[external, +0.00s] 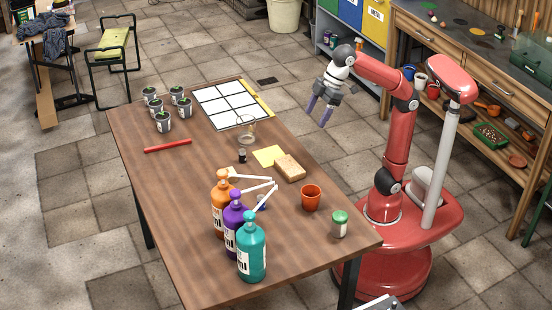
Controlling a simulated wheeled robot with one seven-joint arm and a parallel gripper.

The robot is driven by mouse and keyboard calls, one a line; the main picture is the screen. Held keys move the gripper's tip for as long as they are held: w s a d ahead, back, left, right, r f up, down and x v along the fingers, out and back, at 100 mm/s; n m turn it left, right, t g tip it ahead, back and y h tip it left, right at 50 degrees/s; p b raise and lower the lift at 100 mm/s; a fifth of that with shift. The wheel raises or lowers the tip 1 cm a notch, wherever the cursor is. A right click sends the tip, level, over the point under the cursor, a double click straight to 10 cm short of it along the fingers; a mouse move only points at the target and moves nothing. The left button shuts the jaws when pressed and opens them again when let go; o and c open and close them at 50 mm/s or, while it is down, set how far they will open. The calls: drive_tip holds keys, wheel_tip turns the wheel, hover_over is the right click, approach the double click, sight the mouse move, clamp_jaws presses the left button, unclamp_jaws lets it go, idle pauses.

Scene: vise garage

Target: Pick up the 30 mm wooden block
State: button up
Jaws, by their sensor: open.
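A light wooden block (289,168) lies flat on the brown table, just right of a yellow paper square. It shows no clear size mark, so I cannot tell its measure. My gripper (320,112) is open and empty, with its two purple-grey fingers pointing down. It is raised in the air beyond the table's right edge, up and to the right of the block, and well apart from it. Nothing hides the block's top.
Orange, purple and teal pump bottles (252,252) stand front left of the block, their spouts reaching toward it. A terracotta pot (311,197) and a green-lidded jar (340,224) stand right. A glass (247,130) and small dark bottle (242,156) stand behind. The table's left middle (150,180) is clear.

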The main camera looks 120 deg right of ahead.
drive_tip(key=w+d+f+p, duration=0.2)
drive_tip(key=w+d, duration=0.1)
drive_tip(key=w, duration=0.9)
drive_tip(key=w+d+f+p, duration=0.1)
drive_tip(key=w+d+f, duration=0.15)
drive_tip(key=w, duration=0.95)
drive_tip(key=shift+g, duration=0.3)
drive_tip(key=x, duration=0.4)
drive_tip(key=s+x, duration=0.1)
drive_tip(key=x, duration=0.3)
drive_tip(key=s+b+x, duration=0.1)
drive_tip(key=x, duration=0.4)
drive_tip(key=shift+a+f, duration=0.3)
drive_tip(key=shift+f, duration=0.15)
drive_tip(key=c, duration=1.1)
